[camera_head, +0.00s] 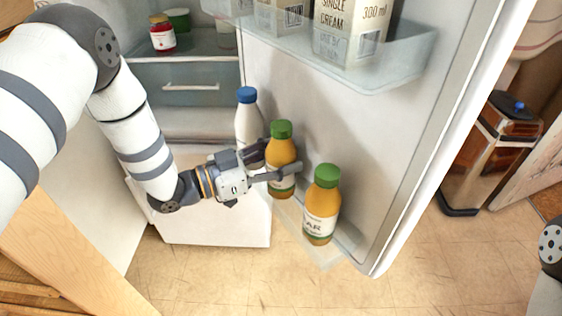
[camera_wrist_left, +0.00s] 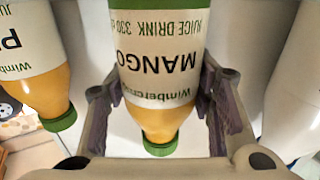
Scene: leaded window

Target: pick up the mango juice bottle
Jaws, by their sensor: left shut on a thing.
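The mango juice bottle (camera_head: 281,152), orange with a green cap, stands in the fridge door's lower shelf between two other bottles. Its label reading MANGO shows upside down in the left wrist view (camera_wrist_left: 160,70). My left gripper (camera_head: 278,162) reaches in from the left and is shut on this bottle, with a finger on each side of it. In the left wrist view the fingers (camera_wrist_left: 165,118) flank the bottle near its neck. Of my right arm, only a link shows at the right edge of the head view; its gripper is out of view.
A similar orange bottle (camera_head: 322,207) with a green cap stands to the right, close to the gripper's finger. A white bottle (camera_head: 247,118) with a blue cap stands to the left. Cream cartons (camera_head: 352,30) sit in the door shelf above. The open fridge door (camera_head: 400,150) rises behind the bottles.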

